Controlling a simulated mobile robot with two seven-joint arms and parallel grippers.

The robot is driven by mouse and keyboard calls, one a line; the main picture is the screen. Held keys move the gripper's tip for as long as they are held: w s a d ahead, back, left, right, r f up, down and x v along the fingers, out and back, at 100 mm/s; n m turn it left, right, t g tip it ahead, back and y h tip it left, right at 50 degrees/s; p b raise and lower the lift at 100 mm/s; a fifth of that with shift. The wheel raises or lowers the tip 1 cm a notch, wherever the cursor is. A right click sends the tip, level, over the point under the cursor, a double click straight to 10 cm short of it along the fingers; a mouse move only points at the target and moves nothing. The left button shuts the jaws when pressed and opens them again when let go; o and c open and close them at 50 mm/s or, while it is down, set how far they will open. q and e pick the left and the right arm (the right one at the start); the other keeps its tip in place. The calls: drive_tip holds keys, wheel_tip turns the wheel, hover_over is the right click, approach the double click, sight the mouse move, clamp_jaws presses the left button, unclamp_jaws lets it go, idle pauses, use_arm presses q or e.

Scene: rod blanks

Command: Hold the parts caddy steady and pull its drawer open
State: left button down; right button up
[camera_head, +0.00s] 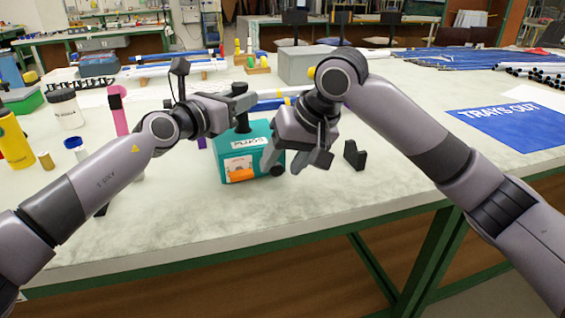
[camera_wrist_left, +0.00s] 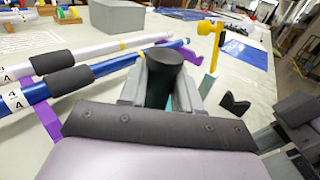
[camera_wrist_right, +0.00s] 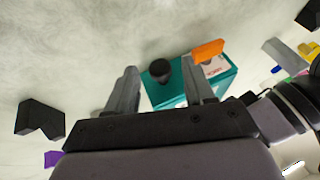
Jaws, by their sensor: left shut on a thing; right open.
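The teal parts caddy (camera_head: 232,152) stands on the bench, with a white label and an orange patch on its front. A dark post with a black top (camera_wrist_left: 168,57) rises from it. The drawer's edges cannot be made out.
A black notched block (camera_head: 354,155) stands right of the right gripper. A blue tray mat (camera_head: 515,127) lies at the right. A grey box (camera_head: 303,64) stands behind.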

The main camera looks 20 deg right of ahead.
use_arm(q)
drive_tip(key=shift+f, duration=0.2)
use_arm(e)
drive_tip(key=shift+w+a+f, duration=0.15)
drive_tip(key=shift+f, duration=0.3)
drive_tip(key=shift+c, duration=0.3)
clamp_jaws()
drive_tip(key=shift+s+d+r, duration=0.1)
drive_tip(key=shift+s, duration=2.25)
drive_tip(key=shift+s+d, duration=0.1)
drive_tip(key=shift+s, duration=2.2)
drive_tip(key=shift+o, duration=0.3)
unclamp_jaws()
drive_tip(key=v, duration=1.2)
